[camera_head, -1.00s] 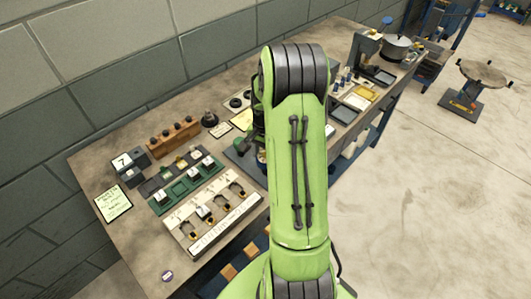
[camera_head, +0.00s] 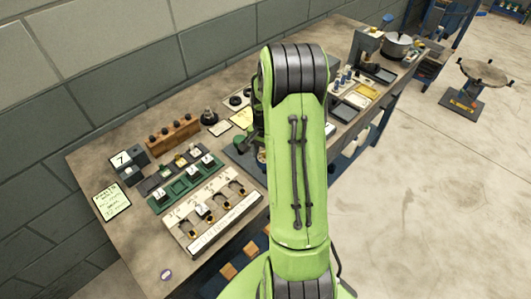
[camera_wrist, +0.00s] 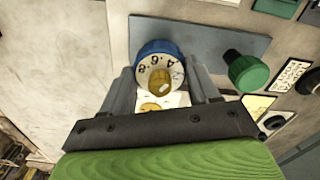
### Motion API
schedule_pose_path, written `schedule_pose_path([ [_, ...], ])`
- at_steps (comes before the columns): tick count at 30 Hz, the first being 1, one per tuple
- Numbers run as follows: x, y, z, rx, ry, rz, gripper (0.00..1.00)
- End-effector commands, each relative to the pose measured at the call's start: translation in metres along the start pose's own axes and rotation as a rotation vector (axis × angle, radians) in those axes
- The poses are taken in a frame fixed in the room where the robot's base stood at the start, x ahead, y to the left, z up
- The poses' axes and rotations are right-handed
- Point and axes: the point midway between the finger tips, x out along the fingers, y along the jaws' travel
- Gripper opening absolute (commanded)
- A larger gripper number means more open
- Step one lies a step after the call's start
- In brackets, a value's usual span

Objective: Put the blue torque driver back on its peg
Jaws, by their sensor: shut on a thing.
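The blue torque driver (camera_wrist: 165,52) shows in the wrist view as a blue ring around a white dial with dark markings and a brass centre. My gripper (camera_wrist: 163,85) is shut on it, one grey finger on each side. A grey-blue plate (camera_wrist: 205,42) lies beside and behind the driver, with a green-headed driver (camera_wrist: 248,70) on its right part. In the head view the green driver (camera_head: 242,145) shows just left of my arm, which hides my gripper and the blue driver. I cannot make out a free peg.
On the bench (camera_head: 105,155) stand a pale slotted board (camera_head: 243,209), a green tray (camera_head: 160,204), a wooden block with dark knobs (camera_head: 173,139) and a number 7 block (camera_head: 127,160). A microscope-like stand (camera_head: 366,45) and a pot (camera_head: 397,45) stand farther back.

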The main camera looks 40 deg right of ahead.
Motion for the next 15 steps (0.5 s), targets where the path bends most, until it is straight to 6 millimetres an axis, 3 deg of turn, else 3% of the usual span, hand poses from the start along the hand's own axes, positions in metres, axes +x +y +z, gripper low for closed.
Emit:
schedule_pose_path([
  [15,0.0057,-0.0001,-0.0001,0.000,0.000,0.000,0.24],
])
